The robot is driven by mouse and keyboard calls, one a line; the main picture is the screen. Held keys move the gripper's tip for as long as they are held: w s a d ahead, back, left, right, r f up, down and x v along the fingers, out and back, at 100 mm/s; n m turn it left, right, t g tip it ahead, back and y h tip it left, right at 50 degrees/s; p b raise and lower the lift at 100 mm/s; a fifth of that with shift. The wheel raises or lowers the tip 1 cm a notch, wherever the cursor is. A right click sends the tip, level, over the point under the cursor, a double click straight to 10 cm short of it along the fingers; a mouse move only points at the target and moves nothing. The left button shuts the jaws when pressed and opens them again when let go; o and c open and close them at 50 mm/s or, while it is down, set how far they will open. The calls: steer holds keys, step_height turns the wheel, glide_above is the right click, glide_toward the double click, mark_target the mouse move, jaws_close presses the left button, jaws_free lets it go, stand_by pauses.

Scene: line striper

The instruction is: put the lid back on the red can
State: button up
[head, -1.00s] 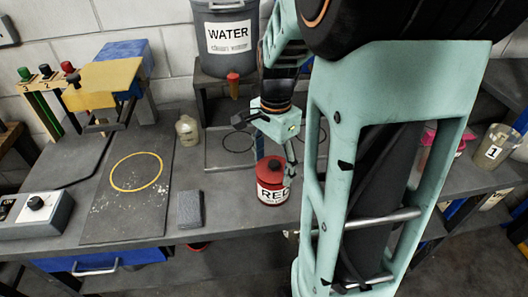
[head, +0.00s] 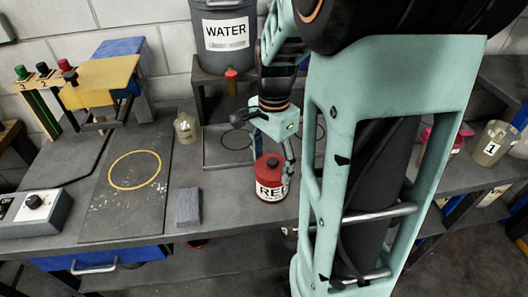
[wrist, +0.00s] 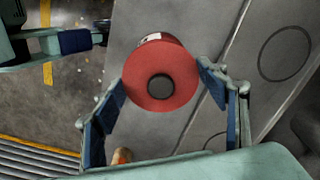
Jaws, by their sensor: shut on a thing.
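The red can (head: 272,193), with a white label reading RED, stands upright near the front of the bench. At its top is the round red lid (wrist: 161,75) with a dark centre. My gripper (wrist: 165,92) is around the lid, one blue-padded finger on each side, and is shut on it. In the head view, my gripper (head: 277,152) points down at the can. In the wrist view, the lid hides most of the can. I cannot tell whether the lid is seated on the can or just above it.
A grey block (head: 189,207) lies left of the can. A WATER container (head: 226,38) stands behind on a raised shelf. A clear cup marked 1 (head: 493,143) stands at right. The bench's front edge is close to the can.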

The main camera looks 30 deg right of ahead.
stand_by(0.3)
steer(key=o, duration=1.1)
steer(key=shift+o, duration=0.3)
steer(key=o, duration=0.3)
steer(key=shift+o, duration=0.2)
steer(key=shift+r, duration=0.15)
steer(key=shift+r+p, duration=2.9)
steer(key=shift+r, duration=0.5)
